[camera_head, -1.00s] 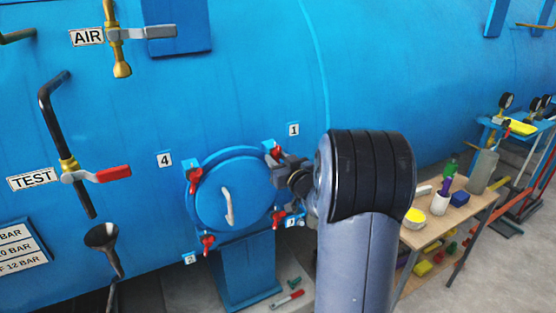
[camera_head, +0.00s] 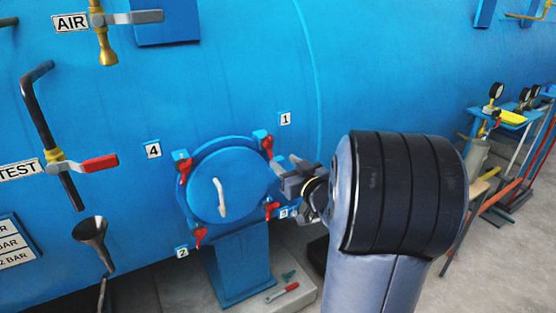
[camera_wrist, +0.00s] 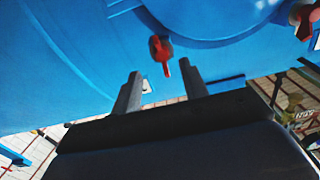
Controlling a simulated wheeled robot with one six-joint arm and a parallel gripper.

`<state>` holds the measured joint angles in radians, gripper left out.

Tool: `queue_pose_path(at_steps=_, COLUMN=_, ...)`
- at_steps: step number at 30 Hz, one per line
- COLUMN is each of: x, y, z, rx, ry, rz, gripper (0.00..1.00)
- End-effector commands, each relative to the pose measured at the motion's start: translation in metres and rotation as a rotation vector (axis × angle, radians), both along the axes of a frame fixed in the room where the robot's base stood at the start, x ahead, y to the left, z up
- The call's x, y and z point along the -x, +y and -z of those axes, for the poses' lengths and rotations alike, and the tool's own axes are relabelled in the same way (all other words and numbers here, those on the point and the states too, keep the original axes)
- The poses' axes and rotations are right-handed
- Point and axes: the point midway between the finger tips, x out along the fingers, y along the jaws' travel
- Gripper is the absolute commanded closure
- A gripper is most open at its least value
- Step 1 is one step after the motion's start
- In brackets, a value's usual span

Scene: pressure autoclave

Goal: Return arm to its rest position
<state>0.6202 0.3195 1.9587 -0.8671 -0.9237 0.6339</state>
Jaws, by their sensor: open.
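My gripper (camera_head: 284,168) is at the right edge of the round blue hatch (camera_head: 228,184), near the upper right red clamp handle (camera_head: 267,146). In the wrist view its two fingers (camera_wrist: 160,82) are apart, with nothing held between them. A red handle (camera_wrist: 163,54) shows past the fingertips there, seemingly apart from them. My arm is bent, with its large dark joint at the right of the head view. It hides much of the area right of the hatch.
The blue vessel wall fills the background. A TEST valve with a red lever (camera_head: 99,163) and a funnel (camera_head: 91,232) are at the left. A red-handled tool (camera_head: 283,291) lies on the floor below the hatch. A gauge stand (camera_head: 497,118) is at the right.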

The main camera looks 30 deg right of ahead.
Motion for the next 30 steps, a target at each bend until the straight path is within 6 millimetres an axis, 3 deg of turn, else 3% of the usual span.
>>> queue_pose_path(at_steps=6, x=0.015, y=0.0, z=0.0, rx=0.0, ry=0.0, rz=0.0, gripper=0.58)
queue_pose_path(at_steps=17, x=0.014, y=0.0, z=0.0, rx=0.0, ry=0.001, rz=-0.001, gripper=0.58)
queue_pose_path(at_steps=23, x=-0.005, y=0.001, z=-0.001, rx=-0.001, ry=0.001, rz=-0.003, gripper=0.58)
queue_pose_path(at_steps=30, x=-0.048, y=0.002, z=-0.001, rx=0.0, ry=0.002, rz=-0.003, gripper=0.58)
